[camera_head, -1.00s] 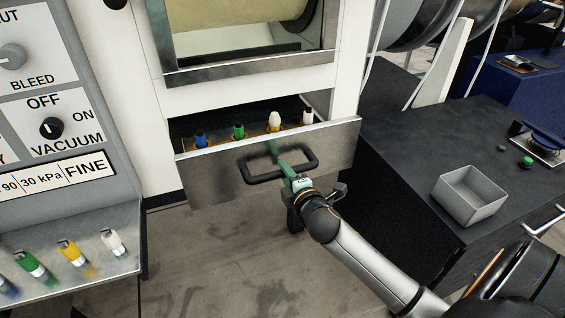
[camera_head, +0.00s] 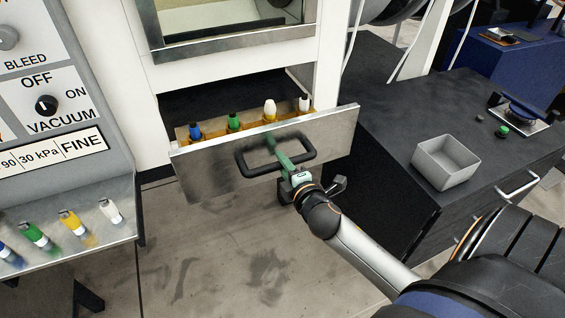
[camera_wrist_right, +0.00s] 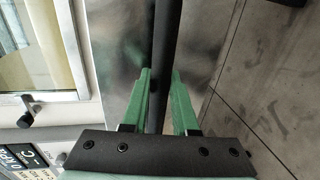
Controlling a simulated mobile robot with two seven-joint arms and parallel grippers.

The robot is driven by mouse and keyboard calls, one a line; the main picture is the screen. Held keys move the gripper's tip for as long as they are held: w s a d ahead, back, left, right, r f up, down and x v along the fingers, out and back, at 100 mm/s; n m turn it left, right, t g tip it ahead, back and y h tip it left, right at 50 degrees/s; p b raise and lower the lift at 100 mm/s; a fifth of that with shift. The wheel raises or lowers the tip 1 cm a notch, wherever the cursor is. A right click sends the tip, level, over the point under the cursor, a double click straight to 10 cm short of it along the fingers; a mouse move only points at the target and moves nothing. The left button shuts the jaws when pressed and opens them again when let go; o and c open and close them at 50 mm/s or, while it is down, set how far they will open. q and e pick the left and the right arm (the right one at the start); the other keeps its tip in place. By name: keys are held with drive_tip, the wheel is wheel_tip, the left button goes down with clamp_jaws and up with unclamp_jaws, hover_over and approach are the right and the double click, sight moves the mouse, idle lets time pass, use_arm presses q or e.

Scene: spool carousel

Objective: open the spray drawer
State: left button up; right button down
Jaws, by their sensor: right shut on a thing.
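The spray drawer (camera_head: 330,138) is a metal-fronted drawer under the white cabinet's window, and it stands partly pulled out. Several bottles with blue, green, yellowish and white tops stand in a row inside it. Its black loop handle (camera_head: 243,163) is on the front. My right gripper (camera_head: 281,158) has its green fingers at the handle. In the right wrist view the fingers of my right gripper (camera_wrist_right: 161,95) lie on either side of the black handle bar (camera_wrist_right: 166,45), shut on it. My left gripper is not in view.
At left is a control panel (camera_head: 40,60) with knobs and a ledge of coloured spray fittings. At right a dark bench (camera_head: 400,110) carries a grey open bin (camera_head: 446,163). The floor (camera_head: 210,250) below the drawer is clear.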

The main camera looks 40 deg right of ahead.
drive_tip(key=c, duration=0.7)
unclamp_jaws()
drive_tip(key=v, duration=1.2)
drive_tip(key=shift+s+a+b, duration=0.1)
drive_tip(key=shift+s+b, duration=0.15)
drive_tip(key=shift+b, duration=0.05)
drive_tip(key=s+a+f+m+g+y+p, duration=0.1)
drive_tip(key=s+a+f+m+g+y, duration=0.1)
drive_tip(key=a+f+m, duration=0.2)
drive_tip(key=s+a+f+m+g+y+p, duration=0.1)
drive_tip(key=s+a+f+m+g+y, duration=0.1)
drive_tip(key=a+f+m, duration=0.3)
drive_tip(key=s+a+f+m+g+y+p, duration=0.2)
drive_tip(key=s+a+f+m, duration=0.2)
drive_tip(key=f, duration=0.6)
drive_tip(key=shift+s+a+f, duration=0.15)
drive_tip(key=shift+a+f, duration=0.05)
drive_tip(key=shift+a, duration=0.05)
